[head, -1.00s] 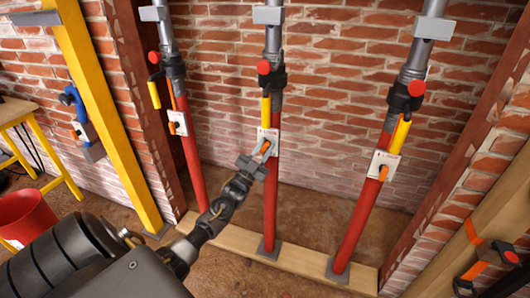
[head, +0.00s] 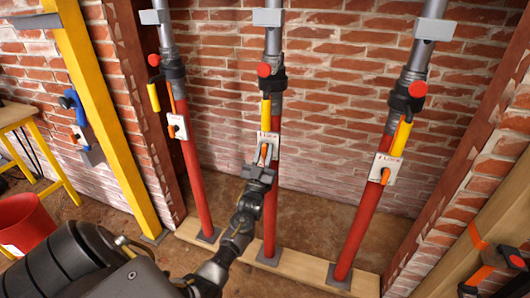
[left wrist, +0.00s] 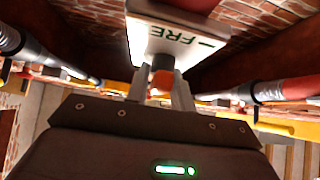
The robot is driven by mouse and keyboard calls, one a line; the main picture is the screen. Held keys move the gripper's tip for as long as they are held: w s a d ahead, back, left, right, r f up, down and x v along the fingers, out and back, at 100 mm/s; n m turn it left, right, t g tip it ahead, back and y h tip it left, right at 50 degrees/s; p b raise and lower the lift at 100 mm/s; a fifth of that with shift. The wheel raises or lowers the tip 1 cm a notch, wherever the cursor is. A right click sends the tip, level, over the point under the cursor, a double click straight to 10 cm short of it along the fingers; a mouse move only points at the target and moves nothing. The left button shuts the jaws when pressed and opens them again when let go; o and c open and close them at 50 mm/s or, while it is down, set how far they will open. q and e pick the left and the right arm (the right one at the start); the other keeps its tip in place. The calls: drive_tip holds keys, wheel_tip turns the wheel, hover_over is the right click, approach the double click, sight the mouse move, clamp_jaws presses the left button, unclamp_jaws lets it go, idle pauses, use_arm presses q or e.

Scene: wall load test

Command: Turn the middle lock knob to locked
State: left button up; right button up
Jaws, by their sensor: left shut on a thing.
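The middle prop (head: 271,200) is a red post with a white lock plate (head: 275,137) bearing small print. Its orange lock knob (head: 264,151) points almost straight down. My left gripper (head: 262,160) is shut on this knob, coming from below. In the left wrist view, the orange knob (left wrist: 162,76) sits between my left gripper's two grey fingers (left wrist: 162,92). The white plate (left wrist: 172,38) there shows green letters reading "FRE", partly cut off. My right gripper is not in view.
A left prop (head: 193,180) and a right prop (head: 358,220) stand either side, each with its own plate and knob. All stand on a wooden sill (head: 305,266) before a brick wall. A yellow post (head: 105,120) and red bucket (head: 24,222) are at left.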

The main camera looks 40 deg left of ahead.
use_arm(q)
drive_tip(key=o, duration=0.8)
drive_tip(key=b+v, duration=0.1)
drive_tip(key=v, duration=0.9)
drive_tip(key=shift+s+d+f, duration=0.1)
drive_tip(key=shift+s+f, duration=0.15)
drive_tip(key=shift+f, duration=0.05)
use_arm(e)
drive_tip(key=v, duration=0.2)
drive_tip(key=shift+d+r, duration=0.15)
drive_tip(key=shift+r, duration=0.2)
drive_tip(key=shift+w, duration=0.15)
